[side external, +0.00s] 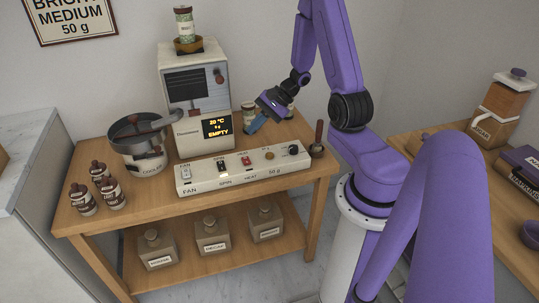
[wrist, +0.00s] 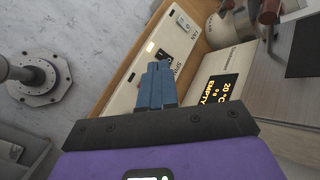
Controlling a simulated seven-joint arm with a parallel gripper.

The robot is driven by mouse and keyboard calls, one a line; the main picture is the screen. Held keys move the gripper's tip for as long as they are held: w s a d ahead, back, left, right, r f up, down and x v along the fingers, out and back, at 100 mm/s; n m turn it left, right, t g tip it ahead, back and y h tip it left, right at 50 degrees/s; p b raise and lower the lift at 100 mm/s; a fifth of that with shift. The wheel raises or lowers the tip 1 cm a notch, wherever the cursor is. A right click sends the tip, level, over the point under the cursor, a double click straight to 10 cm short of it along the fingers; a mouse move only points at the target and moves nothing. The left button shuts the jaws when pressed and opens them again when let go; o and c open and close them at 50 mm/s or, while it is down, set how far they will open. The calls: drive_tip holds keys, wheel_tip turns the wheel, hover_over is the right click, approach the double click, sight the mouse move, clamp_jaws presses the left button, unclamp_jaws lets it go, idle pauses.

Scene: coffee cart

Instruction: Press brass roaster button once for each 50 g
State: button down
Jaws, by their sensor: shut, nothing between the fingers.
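The brass button (side external: 269,156) sits on the sloped white control panel (side external: 200,188), above a "50 g" label. My gripper (side external: 253,126) hangs above and behind the panel, apart from the button, with its blue fingers shut and empty. In the wrist view the shut fingers (wrist: 157,78) cover part of the panel (wrist: 125,95), and I cannot see the brass button there. The roaster (side external: 190,95) stands behind the panel.
A wall sign (side external: 75,18) reads "BRIGHT MEDIUM 50 g", its top cut off. The panel also has a fan switch (side external: 186,173), a red heat switch (side external: 246,160) and a black knob (side external: 293,149). A cooling pan (side external: 145,160) and several brown-capped bottles (side external: 112,192) stand left.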

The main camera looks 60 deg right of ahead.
sight(273, 155)
drive_tip(key=s+d+f+m+t+h, duration=0.2)
drive_tip(key=d+f+m, duration=0.1)
drive_tip(key=d, duration=0.5)
drive_tip(key=shift+m+h, duration=0.4)
drive_tip(key=shift+m, duration=0.5)
drive_tip(key=shift+a+f, duration=0.1)
drive_tip(key=shift+f, duration=0.1)
drive_tip(key=shift+f, duration=4.3)
drive_tip(key=shift+f, duration=0.45)
drive_tip(key=shift+f, duration=0.5)
drive_tip(key=shift+r, duration=0.1)
drive_tip(key=shift+s+r, duration=0.1)
drive_tip(key=shift+r, duration=0.75)
